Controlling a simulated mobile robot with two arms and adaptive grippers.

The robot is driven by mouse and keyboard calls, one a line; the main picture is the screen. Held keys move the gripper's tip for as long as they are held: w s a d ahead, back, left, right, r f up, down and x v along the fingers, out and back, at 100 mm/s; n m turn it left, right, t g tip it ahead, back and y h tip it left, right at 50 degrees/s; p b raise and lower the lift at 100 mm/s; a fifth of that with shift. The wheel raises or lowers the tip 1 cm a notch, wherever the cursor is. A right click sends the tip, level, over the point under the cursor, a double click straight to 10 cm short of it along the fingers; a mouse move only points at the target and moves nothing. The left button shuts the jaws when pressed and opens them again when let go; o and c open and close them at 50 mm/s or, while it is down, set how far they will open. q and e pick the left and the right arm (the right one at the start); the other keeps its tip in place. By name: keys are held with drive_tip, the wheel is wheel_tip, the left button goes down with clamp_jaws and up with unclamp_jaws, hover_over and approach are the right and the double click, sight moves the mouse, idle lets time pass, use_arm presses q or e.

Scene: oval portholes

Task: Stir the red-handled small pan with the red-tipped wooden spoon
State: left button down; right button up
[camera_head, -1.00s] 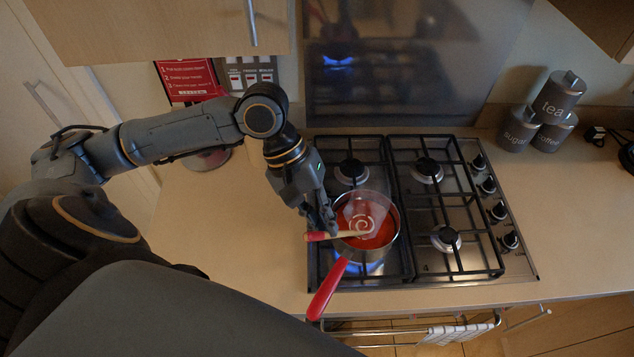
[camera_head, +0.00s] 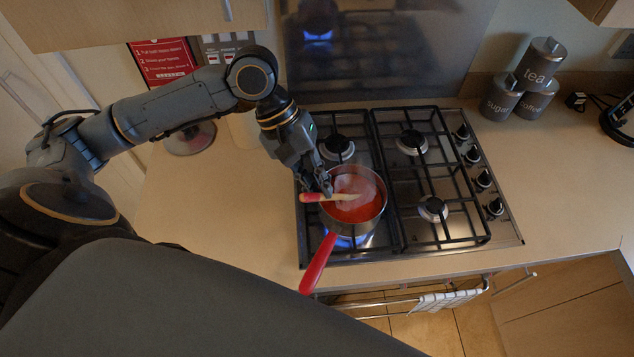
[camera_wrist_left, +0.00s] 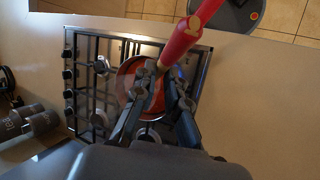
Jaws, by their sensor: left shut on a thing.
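The small pan (camera_head: 366,214) with its red handle (camera_head: 318,264) sits on the front left burner of the hob, holding red sauce with a paler patch. A blue flame shows beneath it. My left gripper (camera_head: 327,190) is at the pan's left rim, shut on the wooden spoon (camera_head: 340,196). The spoon's red end (camera_head: 311,197) sticks out to the left, and its pale wooden part reaches over the sauce. In the left wrist view the spoon's red end (camera_wrist_left: 190,33) points up, past the left gripper's fingers (camera_wrist_left: 163,90); the pan (camera_wrist_left: 128,84) lies behind. My right gripper is not in view.
The hob (camera_head: 468,238) has black grates, with knobs along its right side. Tea, sugar and coffee canisters (camera_head: 537,64) stand at the back right. The counter (camera_head: 210,215) left of the hob is largely clear. A towel (camera_head: 447,300) hangs on the front rail.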

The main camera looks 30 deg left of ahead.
use_arm(q)
wheel_tip(320, 180, up, 10)
idle(0.6)
drive_tip(key=shift+f, duration=0.1)
idle(0.3)
